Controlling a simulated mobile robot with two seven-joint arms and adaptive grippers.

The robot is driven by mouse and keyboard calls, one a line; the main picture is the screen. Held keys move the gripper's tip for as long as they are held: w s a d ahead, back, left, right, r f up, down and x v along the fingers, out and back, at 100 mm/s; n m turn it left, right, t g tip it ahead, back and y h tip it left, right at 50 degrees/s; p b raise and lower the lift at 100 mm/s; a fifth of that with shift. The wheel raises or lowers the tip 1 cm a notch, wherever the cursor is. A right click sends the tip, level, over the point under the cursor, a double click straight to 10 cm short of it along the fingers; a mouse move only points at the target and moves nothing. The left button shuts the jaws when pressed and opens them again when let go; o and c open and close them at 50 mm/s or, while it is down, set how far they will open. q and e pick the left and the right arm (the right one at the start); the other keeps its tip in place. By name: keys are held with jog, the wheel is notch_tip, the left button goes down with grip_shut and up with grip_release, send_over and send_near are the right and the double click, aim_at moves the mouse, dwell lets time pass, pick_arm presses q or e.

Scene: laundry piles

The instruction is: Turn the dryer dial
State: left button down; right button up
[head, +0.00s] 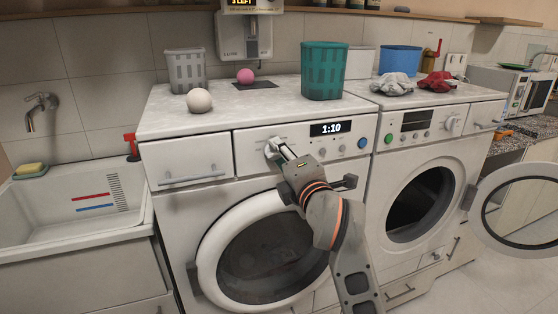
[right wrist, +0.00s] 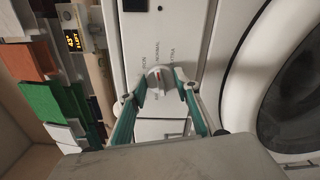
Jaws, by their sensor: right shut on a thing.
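The dryer (head: 349,195) is the left white machine, with a closed round door and a display (head: 328,128) reading 1:10. Its dial (head: 270,148) is at the left of the control panel, partly hidden by my gripper. In the right wrist view the white dial (right wrist: 160,81) has a red mark, with lettering like IRON, NORMAL and EXTRA around it. My right gripper (head: 279,151) is shut on the dial, its green-padded fingers (right wrist: 160,96) on either side of it. My left gripper is not in view.
A second machine (head: 462,147) stands at the right with its round door (head: 515,206) swung open. A teal basket (head: 324,72), a white ball (head: 199,100) and a pink ball (head: 245,76) are on the top. A sink (head: 75,205) is at the left.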

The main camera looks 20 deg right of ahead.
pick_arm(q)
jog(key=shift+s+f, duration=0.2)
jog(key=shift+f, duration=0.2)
pick_arm(e)
jog(key=shift+f+m, duration=0.15)
jog(key=shift+m, duration=0.25)
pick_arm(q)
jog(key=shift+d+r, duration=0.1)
pick_arm(e)
jog(key=o, duration=1.1)
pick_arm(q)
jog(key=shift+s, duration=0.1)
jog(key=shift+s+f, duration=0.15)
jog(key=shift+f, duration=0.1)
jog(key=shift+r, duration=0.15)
pick_arm(e)
jog(key=s, duration=0.7)
jog(key=shift+s+d, duration=0.1)
jog(key=shift+s, duration=0.15)
